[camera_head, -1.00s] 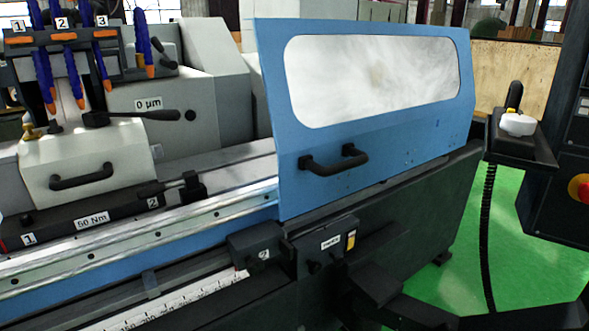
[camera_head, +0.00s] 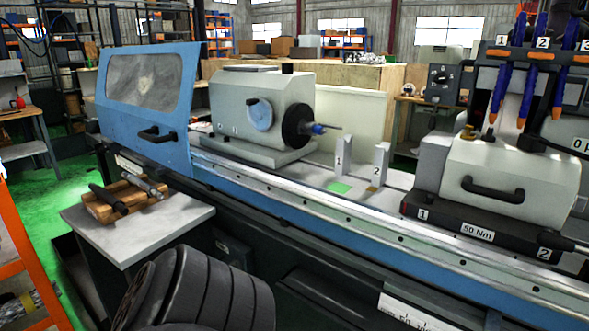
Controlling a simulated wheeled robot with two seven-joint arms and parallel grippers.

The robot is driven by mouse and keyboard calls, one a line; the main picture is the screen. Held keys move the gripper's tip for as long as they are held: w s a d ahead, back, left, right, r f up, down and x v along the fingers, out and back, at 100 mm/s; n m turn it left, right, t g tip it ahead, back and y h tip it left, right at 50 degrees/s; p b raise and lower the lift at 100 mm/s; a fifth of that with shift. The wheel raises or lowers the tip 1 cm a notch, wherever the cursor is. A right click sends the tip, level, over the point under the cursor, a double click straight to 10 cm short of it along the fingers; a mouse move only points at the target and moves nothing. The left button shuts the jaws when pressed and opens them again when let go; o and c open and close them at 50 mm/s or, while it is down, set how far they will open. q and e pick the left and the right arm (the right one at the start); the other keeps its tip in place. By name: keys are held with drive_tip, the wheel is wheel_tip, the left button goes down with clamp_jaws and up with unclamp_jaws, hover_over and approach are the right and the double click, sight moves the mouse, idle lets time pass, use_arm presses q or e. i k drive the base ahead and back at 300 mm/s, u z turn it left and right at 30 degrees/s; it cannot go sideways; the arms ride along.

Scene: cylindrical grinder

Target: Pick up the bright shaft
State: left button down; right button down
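The bright shaft (camera_head: 146,186) lies on a wooden holder (camera_head: 134,211) at the left of the head view. A dark shaft (camera_head: 108,199) lies beside it on the same holder, to its left. The holder stands on a small grey side table (camera_head: 175,228) in front of the grinder. Neither of my grippers is in view. A dark ribbed part at the bottom, left of the middle, seems to be one of my arm links and covers part of the floor in front of the table.
The grinder (camera_head: 330,225) runs behind the table to the right. Its blue door (camera_head: 188,105) is at the left end. Two supports (camera_head: 341,160) marked 1 and 2 stand on its bed. An orange rack (camera_head: 22,240) is at the left edge. Green floor shows on the left.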

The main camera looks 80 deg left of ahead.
sight(134, 180)
drive_tip(key=u, duration=3.45)
drive_tip(key=k, duration=0.55)
drive_tip(key=u, duration=0.75)
drive_tip(key=i, duration=0.4)
drive_tip(key=u, duration=0.4)
